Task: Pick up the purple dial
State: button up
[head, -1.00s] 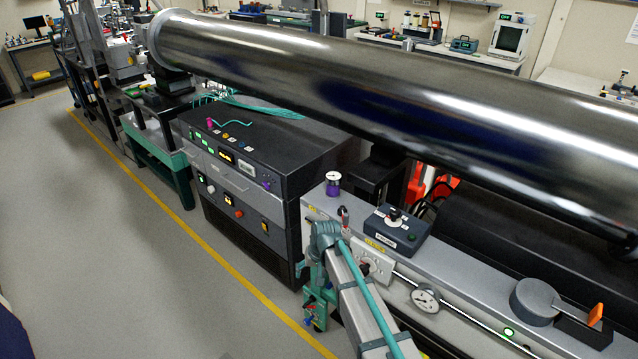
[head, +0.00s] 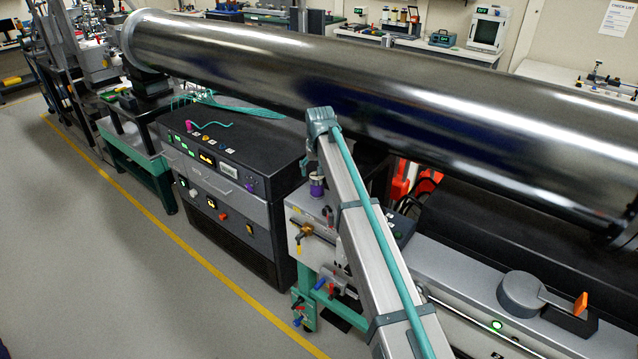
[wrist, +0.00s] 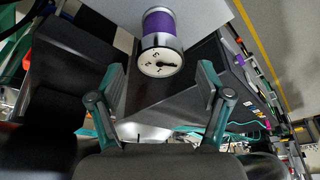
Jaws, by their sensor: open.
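The purple dial (head: 317,187) is a short upright purple cylinder with a pale face on top. In the head view it stands on the grey bench's left end, beside my raised arm. In the wrist view the purple dial (wrist: 164,28) appears at the top centre, its white marked face toward the camera. My gripper (wrist: 160,76) is open and empty, with its two fingers spread left and right. The dial lies beyond the fingertips, roughly centred between them, and is apart from them.
A black instrument rack (head: 235,170) with lit displays stands left of the dial. A large shiny pipe (head: 400,105) runs above and behind the bench. A grey round part with an orange-tipped lever (head: 522,292) sits on the bench at right. Floor at left is clear.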

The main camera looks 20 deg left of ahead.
aim_at(317, 184)
jog(key=shift+p+x, duration=1.75)
jog(key=shift+x, duration=2.55)
jog(key=shift+w, duration=0.1)
jog(key=c, duration=1.2)
